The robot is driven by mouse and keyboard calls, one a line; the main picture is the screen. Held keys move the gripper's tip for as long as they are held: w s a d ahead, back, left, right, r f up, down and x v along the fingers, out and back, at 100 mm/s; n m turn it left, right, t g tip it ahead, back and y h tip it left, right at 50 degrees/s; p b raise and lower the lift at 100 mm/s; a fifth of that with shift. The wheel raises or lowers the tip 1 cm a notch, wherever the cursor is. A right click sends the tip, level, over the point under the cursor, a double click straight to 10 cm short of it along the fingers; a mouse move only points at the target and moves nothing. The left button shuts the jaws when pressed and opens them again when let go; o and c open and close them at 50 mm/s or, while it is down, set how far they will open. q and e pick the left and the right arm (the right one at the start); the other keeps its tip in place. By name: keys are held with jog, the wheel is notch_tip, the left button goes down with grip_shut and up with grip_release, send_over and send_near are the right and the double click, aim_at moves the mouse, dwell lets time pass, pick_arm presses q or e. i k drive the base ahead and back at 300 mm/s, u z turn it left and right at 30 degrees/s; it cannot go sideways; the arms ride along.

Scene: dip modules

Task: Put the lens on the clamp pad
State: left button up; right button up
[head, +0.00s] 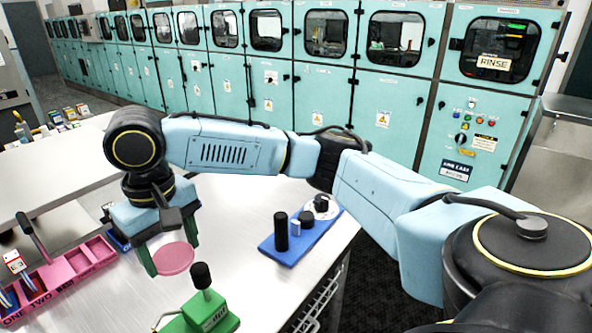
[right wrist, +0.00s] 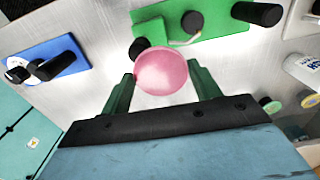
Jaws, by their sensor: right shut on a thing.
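The lens is a round pink disc (head: 174,258). My right gripper (head: 172,262) is shut on it, the two green fingers at its opposite edges. In the right wrist view the lens (right wrist: 161,71) sits between the fingertips. A green clamp fixture (head: 203,312) with a black-knobbed handle (head: 201,275) stands on the table, near and right of the lens in the head view. In the right wrist view the fixture (right wrist: 212,22) lies beyond the lens, with small black round parts beside it. I cannot tell which part is the pad. My left gripper is not in view.
A blue base (head: 283,247) with black posts stands right of the gripper, near the table edge. A pink tray (head: 62,272) with compartments lies at the left. Bare metal table (head: 243,205) lies between. Teal cabinets (head: 390,108) line the back.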

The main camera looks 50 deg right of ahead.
aim_at(306, 216)
jog(key=u, duration=2.8)
jog(key=k, duration=1.95)
jog(key=z, duration=1.65)
